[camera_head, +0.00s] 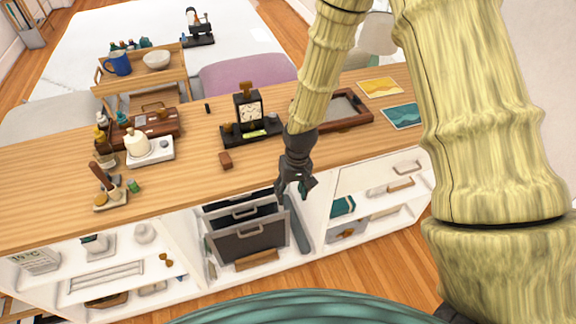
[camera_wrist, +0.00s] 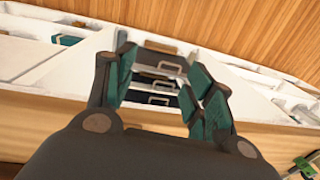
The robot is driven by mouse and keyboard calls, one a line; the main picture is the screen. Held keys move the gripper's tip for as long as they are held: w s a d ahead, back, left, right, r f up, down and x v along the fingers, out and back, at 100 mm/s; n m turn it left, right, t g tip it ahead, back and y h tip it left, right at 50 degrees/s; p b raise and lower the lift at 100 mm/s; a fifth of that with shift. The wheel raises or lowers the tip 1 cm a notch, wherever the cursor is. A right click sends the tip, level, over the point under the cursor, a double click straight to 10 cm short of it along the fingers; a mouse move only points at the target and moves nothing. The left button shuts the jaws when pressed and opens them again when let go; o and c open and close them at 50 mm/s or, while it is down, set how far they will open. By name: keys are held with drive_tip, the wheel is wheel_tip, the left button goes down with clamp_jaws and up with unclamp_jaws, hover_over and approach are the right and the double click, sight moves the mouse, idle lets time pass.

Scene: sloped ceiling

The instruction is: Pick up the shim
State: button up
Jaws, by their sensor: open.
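A small reddish-brown wooden block (camera_head: 225,160) lies on the wooden counter (camera_head: 60,190), near its front edge; it may be the shim, but I cannot tell for certain. My gripper (camera_head: 294,188) is open and empty at the counter's front edge, to the right of the block and apart from it. In the wrist view my gripper (camera_wrist: 166,88) has its two teal-padded fingers spread, with dark drawer fronts and handles visible beyond them. I do not make out the block in the wrist view.
A white tray with a cream bottle (camera_head: 139,143) is to the left. A framed tray (camera_head: 345,112) and two cards lie right. Dark drawers (camera_head: 248,240) sit below the counter. Bare counter surrounds the block.

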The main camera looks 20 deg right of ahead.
drive_tip(key=w+d+r+h, duration=0.1)
drive_tip(key=w+r, duration=0.7)
drive_tip(key=r, duration=0.5)
drive_tip(key=shift+d+f+p, duration=0.15)
drive_tip(key=shift+f+p, duration=0.95)
drive_tip(key=shift+f, duration=1.6)
drive_tip(key=shift+d+f+p, duration=0.15)
drive_tip(key=shift+f+p, duration=0.65)
drive_tip(key=shift+f, duration=0.1)
drive_tip(key=shift+f+p, duration=0.65)
drive_tip(key=shift+f, duration=1.1)
drive_tip(key=shift+s, duration=0.1)
drive_tip(key=c, duration=0.9)
drive_tip(key=shift+r, duration=0.1)
